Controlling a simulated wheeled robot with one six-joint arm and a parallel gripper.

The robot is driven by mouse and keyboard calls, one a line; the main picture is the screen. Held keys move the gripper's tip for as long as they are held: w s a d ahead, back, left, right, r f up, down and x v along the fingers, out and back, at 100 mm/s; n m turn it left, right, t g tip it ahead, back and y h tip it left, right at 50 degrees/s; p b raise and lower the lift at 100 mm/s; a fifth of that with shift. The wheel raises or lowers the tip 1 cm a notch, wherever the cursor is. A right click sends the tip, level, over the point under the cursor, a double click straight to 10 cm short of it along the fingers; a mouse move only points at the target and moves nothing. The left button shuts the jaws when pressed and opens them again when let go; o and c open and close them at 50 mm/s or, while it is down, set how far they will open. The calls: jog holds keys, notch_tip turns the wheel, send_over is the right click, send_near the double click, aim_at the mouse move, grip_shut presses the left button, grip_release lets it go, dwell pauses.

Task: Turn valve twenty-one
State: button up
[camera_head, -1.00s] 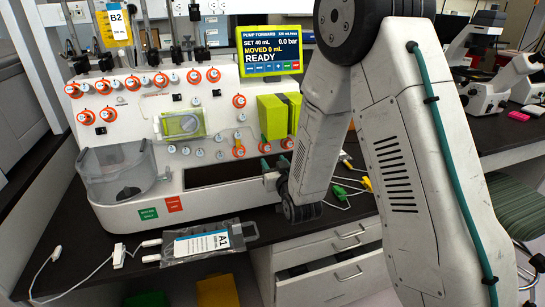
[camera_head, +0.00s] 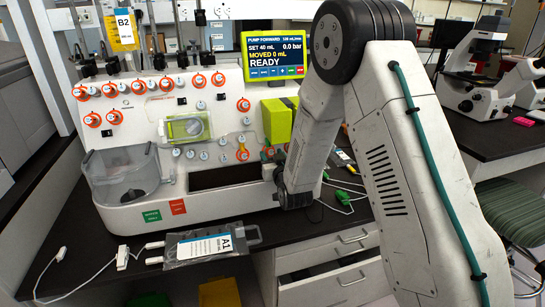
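The white cell processor (camera_head: 210,205) stands on the dark bench, its front panel covered with round valve knobs. Several have orange rings, such as one on the upper row (camera_head: 199,81) and one low on the right (camera_head: 242,155). The numbers on the knobs are too small to read, so I cannot tell which is valve twenty-one. My gripper (camera_head: 272,165) is at the lower right of the panel, close to the lower-right knobs. My wrist largely hides it, so neither its opening nor any contact with a knob can be made out.
The pump screen (camera_head: 274,58) reads READY. A green block (camera_head: 277,122) sits right of the knobs, and a clear cup (camera_head: 122,172) at the left. A bag labelled A1 (camera_head: 212,246) lies in front. Green clips (camera_head: 343,196) and cables lie at right. Microscopes (camera_head: 470,75) stand behind.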

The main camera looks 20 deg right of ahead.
jog(key=c, duration=0.9)
jog(key=shift+d+n+y, duration=0.1)
jog(key=shift+n+y, duration=0.4)
jog(key=shift+n, duration=0.5)
jog(key=o, duration=1)
jog(key=shift+s+d, duration=0.15)
jog(key=shift+s, duration=3.75)
